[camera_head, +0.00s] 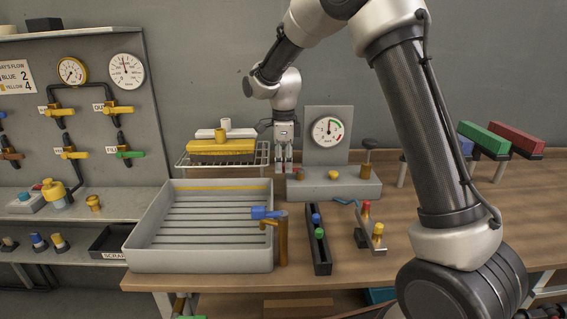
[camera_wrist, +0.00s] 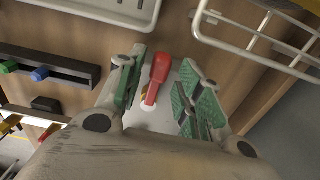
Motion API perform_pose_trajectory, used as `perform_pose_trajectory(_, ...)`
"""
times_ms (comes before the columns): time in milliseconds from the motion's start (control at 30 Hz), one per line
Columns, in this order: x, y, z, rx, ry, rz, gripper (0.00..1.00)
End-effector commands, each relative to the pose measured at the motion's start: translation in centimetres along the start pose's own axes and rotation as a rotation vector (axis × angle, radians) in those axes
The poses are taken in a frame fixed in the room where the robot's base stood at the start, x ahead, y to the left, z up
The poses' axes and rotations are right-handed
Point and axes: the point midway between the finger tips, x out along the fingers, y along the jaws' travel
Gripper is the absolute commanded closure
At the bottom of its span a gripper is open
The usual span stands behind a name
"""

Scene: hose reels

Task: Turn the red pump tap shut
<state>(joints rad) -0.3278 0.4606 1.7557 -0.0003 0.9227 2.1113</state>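The red pump tap (camera_head: 299,175) shows as a small red patch at the left end of the grey pump block (camera_head: 340,189). In the wrist view its red handle (camera_wrist: 157,76) is a long lever on a pale surface, between my two green-padded fingers. My gripper (camera_head: 284,168) hangs over the left end of the block, pointing down. In the wrist view my gripper (camera_wrist: 160,90) is open, with visible gaps on both sides of the handle. Most of the tap is hidden by my fingers in the head view.
A round gauge (camera_head: 327,131) stands behind the block, and a black lever (camera_head: 368,158) rises at its right. A wire rack (camera_head: 222,160) with a yellow block is close on the left. A grey basin (camera_head: 203,258) and a black trough (camera_head: 319,240) lie in front.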

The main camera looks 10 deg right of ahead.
Motion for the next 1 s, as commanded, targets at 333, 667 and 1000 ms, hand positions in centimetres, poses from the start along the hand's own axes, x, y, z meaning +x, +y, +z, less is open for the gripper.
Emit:
perform_pose_trajectory(333,-0.4,0.0,0.0,-0.001,0.000,0.000,0.61)
perform_pose_trajectory(667,-6.7,-0.1,0.1,-0.001,-0.002,-0.003,0.61)
perform_pose_trajectory(1000,-11.6,0.0,0.0,0.000,0.000,0.000,0.61)
